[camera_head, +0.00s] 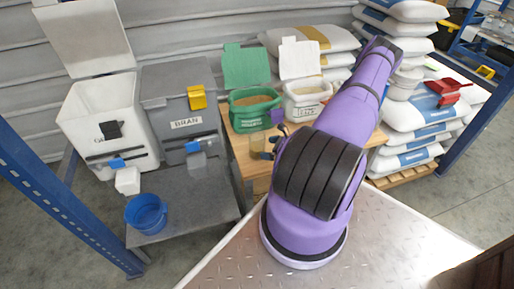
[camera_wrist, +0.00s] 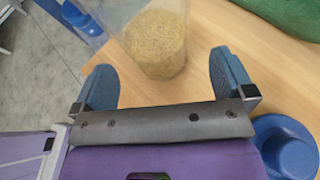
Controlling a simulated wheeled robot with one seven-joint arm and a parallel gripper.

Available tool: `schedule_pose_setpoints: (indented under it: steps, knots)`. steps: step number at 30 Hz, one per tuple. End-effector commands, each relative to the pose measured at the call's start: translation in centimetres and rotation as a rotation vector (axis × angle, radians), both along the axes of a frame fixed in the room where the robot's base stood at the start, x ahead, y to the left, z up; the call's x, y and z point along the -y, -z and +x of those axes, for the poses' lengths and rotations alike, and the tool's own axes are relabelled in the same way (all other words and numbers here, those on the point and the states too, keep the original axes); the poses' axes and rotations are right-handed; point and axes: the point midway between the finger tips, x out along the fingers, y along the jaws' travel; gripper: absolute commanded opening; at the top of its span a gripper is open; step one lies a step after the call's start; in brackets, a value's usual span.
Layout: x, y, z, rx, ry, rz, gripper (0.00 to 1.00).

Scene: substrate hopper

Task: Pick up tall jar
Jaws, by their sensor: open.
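The tall jar (camera_wrist: 155,42) is clear, with tan grainy contents, and stands on the wooden table (camera_wrist: 245,65). Its top runs out of the wrist view. In the head view the jar (camera_head: 257,143) shows small, at the table's left edge. My gripper (camera_wrist: 165,78) is open, with its two blue fingers apart and nothing between them touching the jar that I can see. The jar stands just ahead of the gap between the fingertips. In the head view my gripper (camera_head: 272,145) is beside the jar, partly hidden by my purple arm.
A blue round object (camera_wrist: 288,148) lies right of my gripper. A green tub (camera_head: 252,108) and a white tub (camera_head: 306,100) stand behind the jar. The grey BRAN bin (camera_head: 182,110) and a blue bucket (camera_head: 146,213) are left. Stacked sacks (camera_head: 412,125) are right.

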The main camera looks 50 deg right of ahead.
Motion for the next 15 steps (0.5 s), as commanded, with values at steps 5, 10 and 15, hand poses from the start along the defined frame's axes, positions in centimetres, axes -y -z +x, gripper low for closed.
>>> schedule_pose_setpoints:
  steps: [5, 10, 15]
  knots:
    - [-1.2, 0.8, 2.1, 0.001, -0.001, 0.003, 1.00]
    - [-1.7, 1.5, 3.7, 0.000, -0.001, 0.000, 1.00]
    - [-1.7, 1.6, 3.8, 0.000, -0.001, 0.000, 1.00]
